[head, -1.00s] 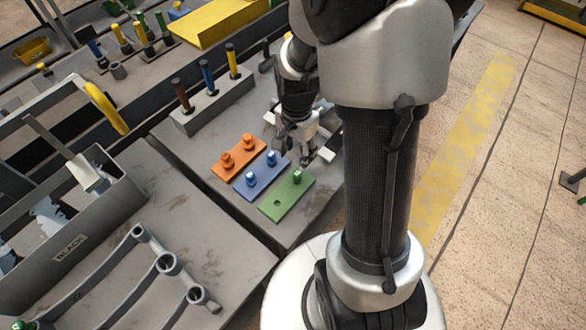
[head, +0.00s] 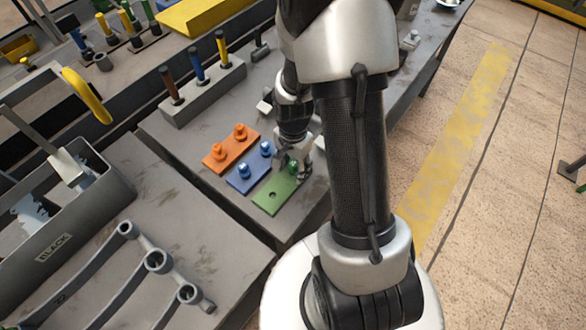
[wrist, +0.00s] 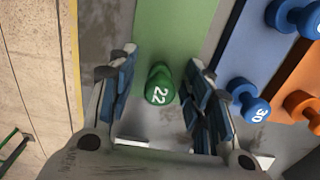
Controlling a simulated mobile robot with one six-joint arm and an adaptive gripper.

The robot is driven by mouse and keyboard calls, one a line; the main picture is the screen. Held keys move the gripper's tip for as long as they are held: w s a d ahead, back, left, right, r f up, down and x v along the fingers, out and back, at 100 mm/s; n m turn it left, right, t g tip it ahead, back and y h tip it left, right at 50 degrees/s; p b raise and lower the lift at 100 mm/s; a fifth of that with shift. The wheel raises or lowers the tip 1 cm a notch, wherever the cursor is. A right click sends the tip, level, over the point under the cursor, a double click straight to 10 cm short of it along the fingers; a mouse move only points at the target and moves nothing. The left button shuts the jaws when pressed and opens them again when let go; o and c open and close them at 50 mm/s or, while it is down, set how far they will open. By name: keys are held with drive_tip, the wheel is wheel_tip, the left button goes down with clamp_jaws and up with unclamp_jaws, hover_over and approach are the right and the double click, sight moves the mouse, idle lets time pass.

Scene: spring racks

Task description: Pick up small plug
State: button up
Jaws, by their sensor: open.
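The small plug, a green knob marked 22 (wrist: 159,84), stands on the green plate (wrist: 170,35) in the wrist view. In the head view the green plug (head: 292,167) is partly hidden by my gripper (head: 293,165). The green plate (head: 268,206) also has an empty hole toward its near end. In the wrist view my gripper (wrist: 160,90) is open, with its blue-padded fingers on either side of the plug. The plug sits between the fingers, and gaps show on both sides.
Beside the green plate lie a blue plate (head: 243,184) with blue plugs, one marked 30 (wrist: 254,107), and an orange plate (head: 222,160) with orange plugs. A grey block (head: 205,98) with coloured handles stands behind. A grey toolbox (head: 90,220) is at left.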

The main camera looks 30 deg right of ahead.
drive_tip(key=shift+r, duration=0.1)
drive_tip(key=shift+c, duration=0.2)
drive_tip(key=c, duration=0.9)
drive_tip(key=shift+c, duration=0.2)
